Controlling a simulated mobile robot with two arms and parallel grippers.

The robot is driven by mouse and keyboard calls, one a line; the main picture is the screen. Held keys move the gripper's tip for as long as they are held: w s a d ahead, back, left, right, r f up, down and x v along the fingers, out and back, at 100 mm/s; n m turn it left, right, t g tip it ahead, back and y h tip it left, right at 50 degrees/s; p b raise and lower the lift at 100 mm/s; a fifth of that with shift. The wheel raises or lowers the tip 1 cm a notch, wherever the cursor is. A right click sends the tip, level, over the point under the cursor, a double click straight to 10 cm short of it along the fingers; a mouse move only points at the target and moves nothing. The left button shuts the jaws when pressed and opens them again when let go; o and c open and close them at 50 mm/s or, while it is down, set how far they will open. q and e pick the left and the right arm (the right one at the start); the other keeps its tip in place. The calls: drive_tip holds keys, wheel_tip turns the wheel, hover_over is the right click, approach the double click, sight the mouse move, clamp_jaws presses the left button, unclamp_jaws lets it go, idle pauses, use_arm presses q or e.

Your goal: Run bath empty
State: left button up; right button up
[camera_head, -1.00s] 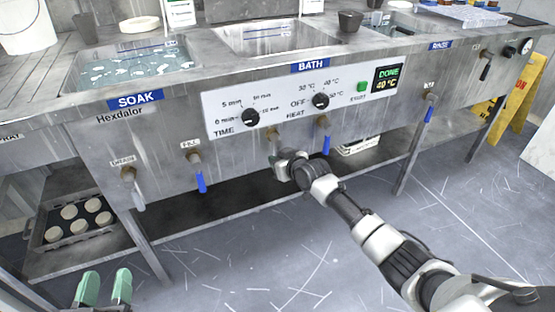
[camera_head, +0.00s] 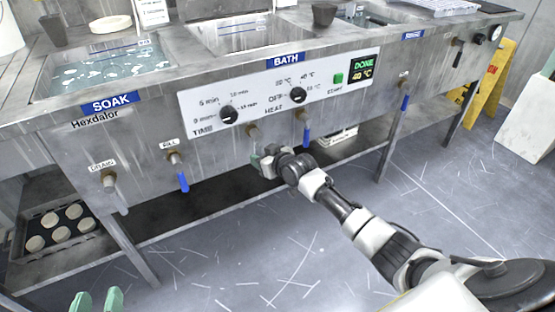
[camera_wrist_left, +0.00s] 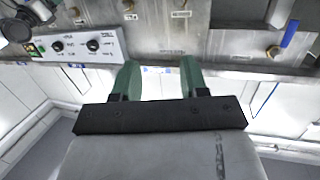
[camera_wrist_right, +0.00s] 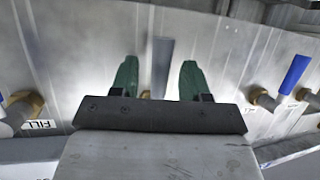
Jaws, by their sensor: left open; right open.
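The bath (camera_head: 255,38) is a steel basin behind the blue BATH label. Its liquid level is hard to tell.
The panel display (camera_head: 363,68) reads DONE, 40 °C. The soak basin (camera_head: 35,92) at left holds liquid with pale pieces. Its drain (camera_head: 110,180) and fill (camera_head: 173,158) valves stick out in front. A tray of pale discs (camera_head: 85,234) lies on the lower shelf.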

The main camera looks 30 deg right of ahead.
use_arm(q)
drive_tip(key=s+a+f+g+y+p, duration=0.2)
drive_tip(key=s+a+f+g+p, duration=0.1)
drive_tip(key=s+f+g, duration=0.4)
drive_tip(key=shift+s+a+f+g+y, duration=0.35)
drive_tip(key=shift+s+g, duration=0.25)
drive_tip(key=shift+g, duration=0.4)
use_arm(e)
drive_tip(key=v, duration=0.8)
drive_tip(key=shift+s, duration=0.35)
drive_tip(key=shift+d+r, duration=0.1)
